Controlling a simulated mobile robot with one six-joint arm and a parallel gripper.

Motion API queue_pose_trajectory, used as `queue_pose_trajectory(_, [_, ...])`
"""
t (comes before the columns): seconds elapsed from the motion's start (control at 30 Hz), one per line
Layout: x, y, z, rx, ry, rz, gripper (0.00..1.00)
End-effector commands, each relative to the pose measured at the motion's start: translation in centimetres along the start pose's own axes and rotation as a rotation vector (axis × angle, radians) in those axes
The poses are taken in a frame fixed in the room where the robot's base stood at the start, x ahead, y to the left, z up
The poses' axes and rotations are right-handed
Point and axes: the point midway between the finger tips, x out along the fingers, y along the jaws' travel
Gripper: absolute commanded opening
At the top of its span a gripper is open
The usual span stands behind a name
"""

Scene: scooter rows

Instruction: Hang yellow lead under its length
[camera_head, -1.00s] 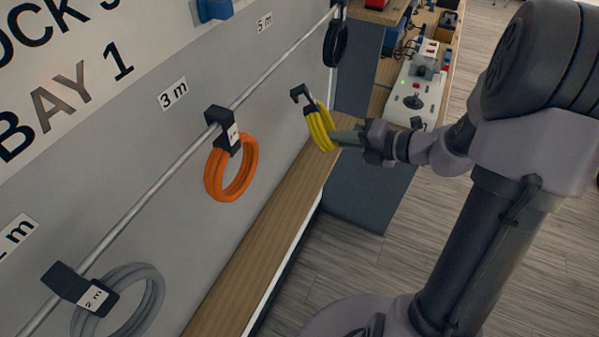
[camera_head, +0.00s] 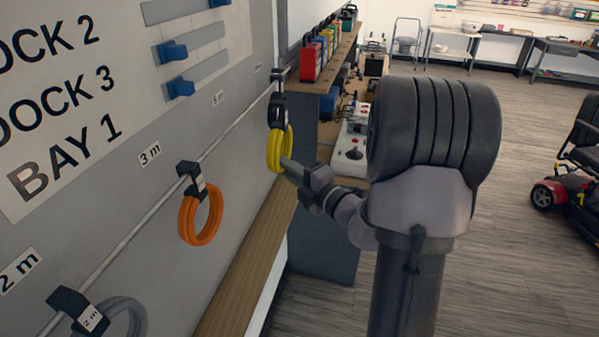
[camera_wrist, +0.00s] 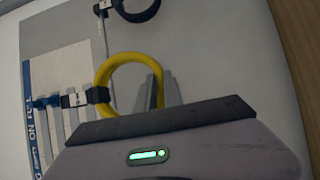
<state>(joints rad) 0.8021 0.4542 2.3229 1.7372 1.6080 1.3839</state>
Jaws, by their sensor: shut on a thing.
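The yellow lead (camera_head: 281,152) is a coil with a black hook strap at its top. My gripper (camera_head: 288,166) is shut on the coil's lower right side and holds it off the wall board. In the wrist view the yellow coil (camera_wrist: 129,57) stands between my fingers (camera_wrist: 168,93), with its black strap (camera_wrist: 98,95) at the left. The rail (camera_head: 130,233) runs along the board under length labels 2 m (camera_head: 20,271), 3 m (camera_head: 150,153) and 5 m (camera_head: 218,98). I cannot tell whether the yellow lead's hook touches the rail.
An orange lead (camera_head: 200,220) hangs below the 3 m label and a grey lead (camera_head: 125,316) nearer. A black lead (camera_wrist: 136,11) hangs at the rail's far end, with its hook (camera_head: 278,76) behind the yellow one. A wooden ledge (camera_head: 235,275) runs below.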

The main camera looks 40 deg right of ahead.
Motion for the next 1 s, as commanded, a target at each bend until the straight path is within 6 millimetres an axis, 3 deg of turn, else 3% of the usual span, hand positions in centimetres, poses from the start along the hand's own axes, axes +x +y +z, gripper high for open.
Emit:
queue_pose_trajectory(0.77, [7.3,-0.1,-4.8,-0.001,0.002,0.001,0.0])
queue_pose_trajectory(1.0, [7.1,-2.0,-4.6,-0.001,0.0,0.0,0.0])
